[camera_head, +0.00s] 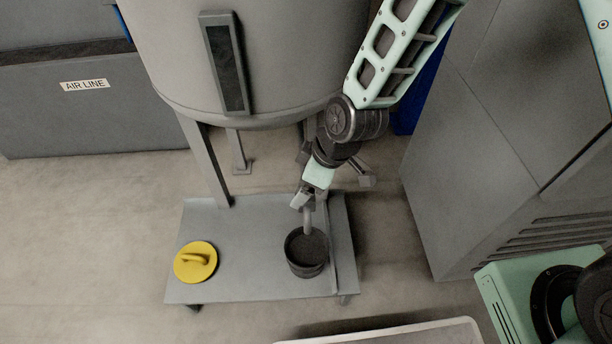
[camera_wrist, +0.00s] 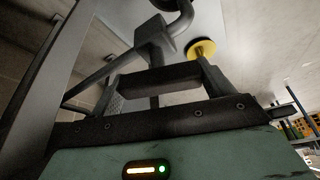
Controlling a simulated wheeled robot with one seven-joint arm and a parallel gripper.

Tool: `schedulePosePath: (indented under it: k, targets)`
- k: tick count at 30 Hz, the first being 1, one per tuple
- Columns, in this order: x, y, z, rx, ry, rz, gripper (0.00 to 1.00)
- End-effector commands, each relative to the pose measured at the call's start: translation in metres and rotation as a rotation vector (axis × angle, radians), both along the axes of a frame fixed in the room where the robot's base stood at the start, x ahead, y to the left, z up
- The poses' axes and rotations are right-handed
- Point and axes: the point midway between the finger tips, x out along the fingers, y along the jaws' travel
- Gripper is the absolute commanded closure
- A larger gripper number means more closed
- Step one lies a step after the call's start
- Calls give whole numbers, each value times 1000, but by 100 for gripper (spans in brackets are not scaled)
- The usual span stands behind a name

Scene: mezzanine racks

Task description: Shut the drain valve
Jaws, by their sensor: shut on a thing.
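The drain valve (camera_wrist: 150,32) shows in the wrist view as a dark grey body on a bent pipe (camera_wrist: 182,22). My gripper (camera_head: 303,199) is below the tank, at the valve above the bucket. In the wrist view my gripper (camera_wrist: 160,80) is shut on the valve handle, a dark piece between the fingers; its exact grip is partly hidden. In the head view my wrist and gripper cover most of the valve. The grey spout (camera_head: 308,218) points down into a dark round bucket (camera_head: 306,268). I cannot see whether liquid runs.
The big grey tank (camera_head: 170,50) stands on legs over a low grey platform (camera_head: 240,283). A yellow lid with a handle (camera_head: 196,262) lies left of the bucket. Grey cabinets (camera_head: 500,110) stand close on the right. Open floor (camera_head: 80,220) lies to the left.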

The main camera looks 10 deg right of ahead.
Motion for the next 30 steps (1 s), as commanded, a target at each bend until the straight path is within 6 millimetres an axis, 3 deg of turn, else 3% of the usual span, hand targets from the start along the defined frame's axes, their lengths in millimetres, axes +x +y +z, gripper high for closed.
schedulePosePath:
  k: [30]
  targets:
    - [-1, 0, 6, -2, -1, -949, 43]
